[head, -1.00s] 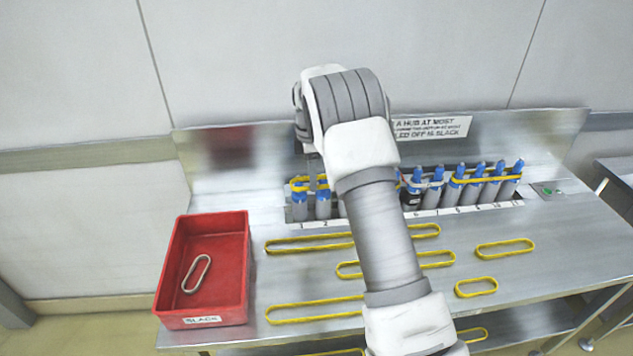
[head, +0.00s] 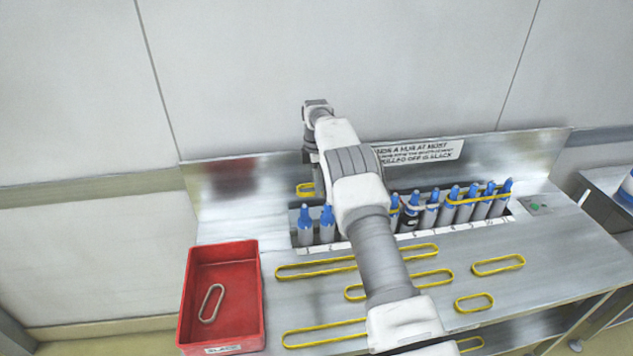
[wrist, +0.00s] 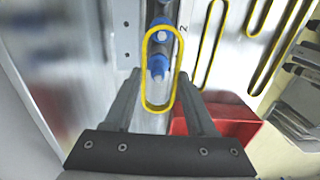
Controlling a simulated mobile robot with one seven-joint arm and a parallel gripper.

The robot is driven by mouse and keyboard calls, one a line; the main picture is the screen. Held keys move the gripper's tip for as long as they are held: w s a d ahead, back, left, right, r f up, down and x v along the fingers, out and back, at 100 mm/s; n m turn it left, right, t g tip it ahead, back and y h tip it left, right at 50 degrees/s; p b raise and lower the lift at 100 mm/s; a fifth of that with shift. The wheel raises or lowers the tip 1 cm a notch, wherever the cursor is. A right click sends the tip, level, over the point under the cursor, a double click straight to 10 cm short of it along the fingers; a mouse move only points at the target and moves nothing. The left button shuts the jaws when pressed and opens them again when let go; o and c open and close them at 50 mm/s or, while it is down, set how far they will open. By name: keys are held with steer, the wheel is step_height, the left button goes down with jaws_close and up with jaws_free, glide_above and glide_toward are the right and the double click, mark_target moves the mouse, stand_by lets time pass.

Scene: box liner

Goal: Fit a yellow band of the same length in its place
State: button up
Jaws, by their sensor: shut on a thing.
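My gripper (wrist: 160,90) is shut on a yellow band (wrist: 148,93), a long closed loop that shows upright in the wrist view. In the head view the held band (head: 303,190) is above two blue-capped posts at the left end of the row, the left post (head: 305,227) and its neighbour (head: 327,224). It is apart from both. In the wrist view the blue caps (wrist: 159,66) show through the loop. My arm hides the posts just right of these two. Several loose yellow bands, such as a long one (head: 281,272) and a short one (head: 474,309), lie on the bench.
A red bin (head: 192,290) at the left holds a pale band (head: 203,310). Bands circle posts farther right, including a yellow band (head: 470,200). A sign (head: 430,151) is on the back panel. The air above the left posts looks clear.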

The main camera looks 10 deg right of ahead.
steer(key=shift+f, duration=0.15)
step_height(320, 180, down, 9)
steer(key=b, duration=0.5)
stand_by(0.6)
steer(key=o, duration=1.4)
